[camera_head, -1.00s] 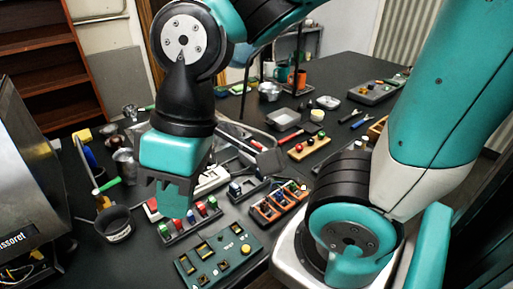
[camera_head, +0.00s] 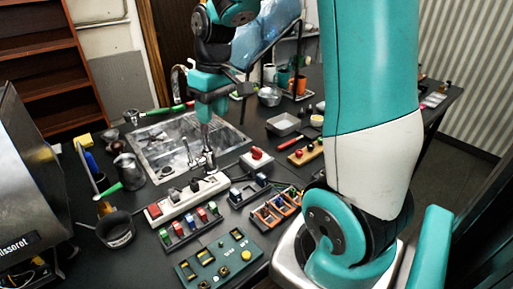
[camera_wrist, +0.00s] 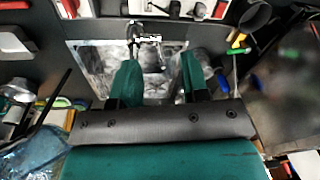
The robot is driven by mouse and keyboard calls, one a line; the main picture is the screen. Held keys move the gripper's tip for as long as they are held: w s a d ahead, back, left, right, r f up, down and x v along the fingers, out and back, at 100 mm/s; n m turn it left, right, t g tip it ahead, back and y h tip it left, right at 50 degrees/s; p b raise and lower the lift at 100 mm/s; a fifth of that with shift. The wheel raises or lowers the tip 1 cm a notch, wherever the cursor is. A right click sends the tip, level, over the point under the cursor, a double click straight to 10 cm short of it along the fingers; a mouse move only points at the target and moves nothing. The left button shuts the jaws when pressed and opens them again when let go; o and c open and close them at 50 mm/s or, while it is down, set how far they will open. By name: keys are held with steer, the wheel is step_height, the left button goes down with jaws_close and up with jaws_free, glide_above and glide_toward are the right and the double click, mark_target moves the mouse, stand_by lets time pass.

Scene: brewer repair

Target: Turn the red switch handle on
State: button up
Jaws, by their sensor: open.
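The red switch handle (camera_head: 257,154) sits on top of a small white box on the dark table, right of the metal sink panel in the head view. The handle's exact angle is too small to tell.
A metal sink panel (camera_head: 165,145) with a small tap (camera_head: 208,155) lies below my gripper. A steel machine (camera_head: 25,170) stands at the left.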

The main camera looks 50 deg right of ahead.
mark_target(257, 149)
steer(key=d+f+m+h, duration=0.1)
steer(key=d+f+m, duration=0.2)
steer(key=d, duration=1.3)
steer(key=shift+g, duration=0.4)
step_height(257, 149, down, 17)
steer(key=p, duration=0.4)
steer(key=shift+w+d+f, duration=0.1)
steer(key=shift+w+f, duration=0.05)
jaws_close()
